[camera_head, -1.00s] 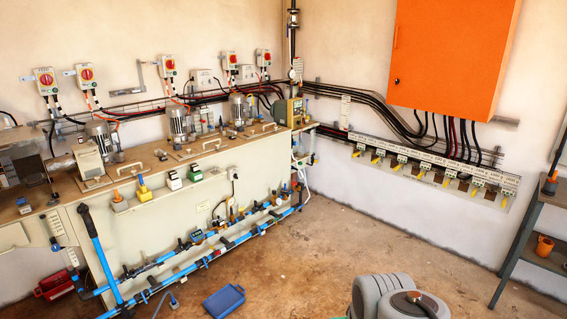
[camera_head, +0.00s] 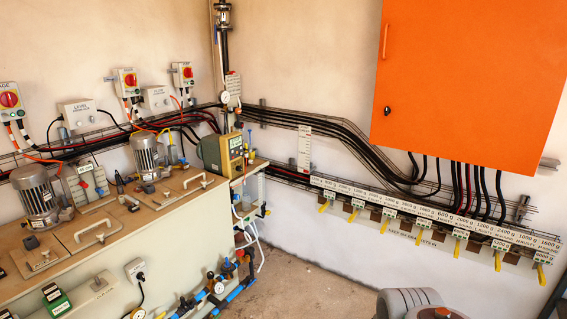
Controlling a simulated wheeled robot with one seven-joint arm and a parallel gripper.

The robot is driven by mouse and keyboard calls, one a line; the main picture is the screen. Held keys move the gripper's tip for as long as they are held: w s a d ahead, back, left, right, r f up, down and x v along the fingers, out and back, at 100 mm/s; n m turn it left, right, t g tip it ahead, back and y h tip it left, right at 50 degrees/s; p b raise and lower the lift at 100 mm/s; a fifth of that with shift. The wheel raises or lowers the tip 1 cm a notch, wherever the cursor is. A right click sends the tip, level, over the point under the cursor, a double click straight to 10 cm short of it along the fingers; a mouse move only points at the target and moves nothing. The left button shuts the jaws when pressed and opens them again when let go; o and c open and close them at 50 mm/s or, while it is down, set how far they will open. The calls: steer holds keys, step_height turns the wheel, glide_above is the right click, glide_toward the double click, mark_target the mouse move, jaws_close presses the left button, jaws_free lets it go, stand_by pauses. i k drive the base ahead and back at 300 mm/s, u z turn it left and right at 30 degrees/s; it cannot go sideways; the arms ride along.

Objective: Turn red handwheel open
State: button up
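I cannot make out a red handwheel for certain. Red round knobs show on the wall switch boxes at the left: one at the edge (camera_head: 9,99), one further right (camera_head: 129,79) and a third (camera_head: 187,72). They look like rotary switches. Blue pipes (camera_head: 236,292) with small valves and gauges run low along the front of the bench; details there are too small to tell. My gripper is not in view; only a grey part of my arm shows at the bottom right.
A cream bench (camera_head: 92,285) with motors (camera_head: 144,156) and lids stands at the left. An orange cabinet (camera_head: 470,80) hangs on the right wall above a row of yellow-handled valves (camera_head: 384,226). Bare floor (camera_head: 305,285) lies between the bench and my arm.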

mark_target(240, 253)
steer(key=u, duration=0.4)
steer(key=i, duration=2.5)
steer(key=u, duration=0.9)
steer(key=i, duration=0.35)
steer(key=z, duration=0.1)
